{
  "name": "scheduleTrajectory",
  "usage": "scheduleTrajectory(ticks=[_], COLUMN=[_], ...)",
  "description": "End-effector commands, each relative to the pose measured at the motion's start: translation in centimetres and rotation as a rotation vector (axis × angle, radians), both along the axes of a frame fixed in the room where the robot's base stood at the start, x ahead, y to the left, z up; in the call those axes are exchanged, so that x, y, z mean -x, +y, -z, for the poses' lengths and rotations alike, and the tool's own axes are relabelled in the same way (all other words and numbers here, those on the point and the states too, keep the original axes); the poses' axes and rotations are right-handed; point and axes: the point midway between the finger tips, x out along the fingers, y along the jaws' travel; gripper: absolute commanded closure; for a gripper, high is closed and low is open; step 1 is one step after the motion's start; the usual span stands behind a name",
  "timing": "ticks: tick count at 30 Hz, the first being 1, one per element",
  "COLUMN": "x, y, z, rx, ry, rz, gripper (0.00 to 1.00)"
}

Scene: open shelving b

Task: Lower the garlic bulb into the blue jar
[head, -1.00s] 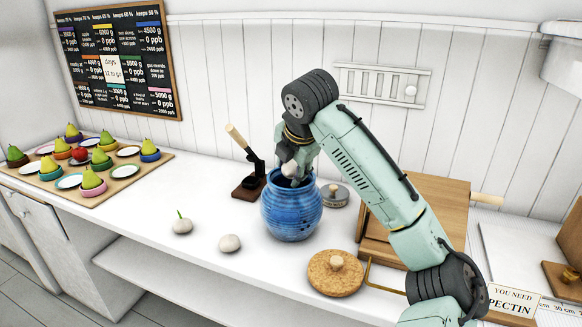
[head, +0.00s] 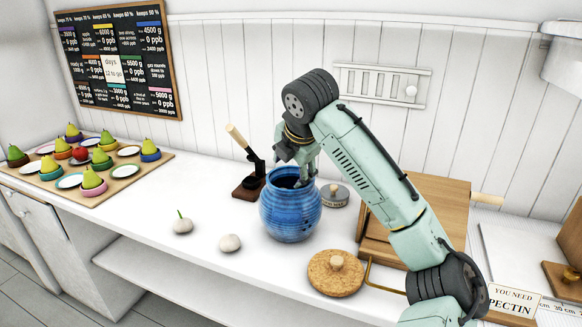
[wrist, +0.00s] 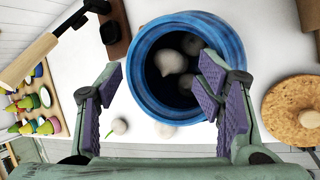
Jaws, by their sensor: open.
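The blue jar (head: 291,215) stands upright and open on the white counter. My gripper (head: 302,177) is over its mouth, fingers pointing down. In the wrist view my gripper (wrist: 160,85) has its purple-padded fingers spread wide with nothing between them. A white garlic bulb (wrist: 170,62) lies inside the jar, below the fingers. Another pale bulb (wrist: 192,43) is beside it, and the right finger partly hides the jar's inside. Two more bulbs lie on the counter: one with a green sprout (head: 183,226) and a plain one (head: 229,243).
A cork lid (head: 336,273) lies in front of the jar, right. A dark stand with a wooden handle (head: 250,182) is close behind left. A grey round weight (head: 335,194) and a wooden box (head: 425,205) are at right. A pear board (head: 125,183) is far left.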

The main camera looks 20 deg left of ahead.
Motion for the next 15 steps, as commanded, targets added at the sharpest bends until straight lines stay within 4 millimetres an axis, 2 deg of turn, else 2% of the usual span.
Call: scheduleTrajectory(ticks=[5, 15], x=[0.0, 0.0], y=[-0.1, 0.0], z=[-0.5, -5.6], rx=[0.002, 0.001], ry=[0.002, 0.001], rz=[0.001, 0.0], gripper=[0.36, 0.36])
